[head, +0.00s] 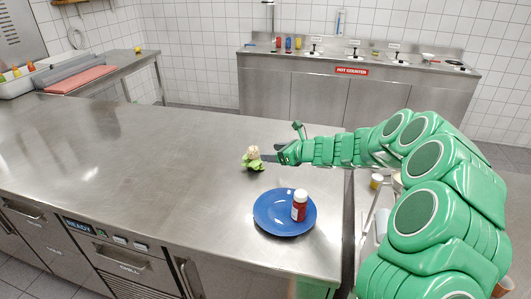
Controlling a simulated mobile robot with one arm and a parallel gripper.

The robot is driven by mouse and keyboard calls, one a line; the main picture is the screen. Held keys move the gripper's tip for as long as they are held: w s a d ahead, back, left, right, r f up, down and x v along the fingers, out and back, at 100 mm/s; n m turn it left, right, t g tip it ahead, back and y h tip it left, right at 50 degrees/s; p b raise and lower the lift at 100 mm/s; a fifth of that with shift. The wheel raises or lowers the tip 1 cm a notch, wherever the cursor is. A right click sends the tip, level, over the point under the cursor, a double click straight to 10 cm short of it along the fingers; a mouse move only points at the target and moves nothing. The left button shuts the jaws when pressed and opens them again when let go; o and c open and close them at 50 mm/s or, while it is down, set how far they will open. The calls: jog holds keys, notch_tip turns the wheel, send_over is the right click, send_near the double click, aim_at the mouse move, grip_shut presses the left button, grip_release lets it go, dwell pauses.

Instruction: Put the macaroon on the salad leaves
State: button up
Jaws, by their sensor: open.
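A small pale cream thing, which looks like the macaroon (254,151), sits on or just above the green salad leaves (252,165) on the steel counter in the head view. My gripper (267,157) is open and reaches in from the right, with its dark fingers right beside the macaroon and the leaves. The view is too small to tell whether a finger touches either one. Part of the leaves' right side is close behind or under the fingers.
A blue plate (267,212) with a white-capped red bottle (299,206) on it stands nearer on the steel counter (150,175). The counter's left part is clear. Red boards (80,78) lie at the far left.

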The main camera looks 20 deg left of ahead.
jog(key=shift+v, duration=1.7)
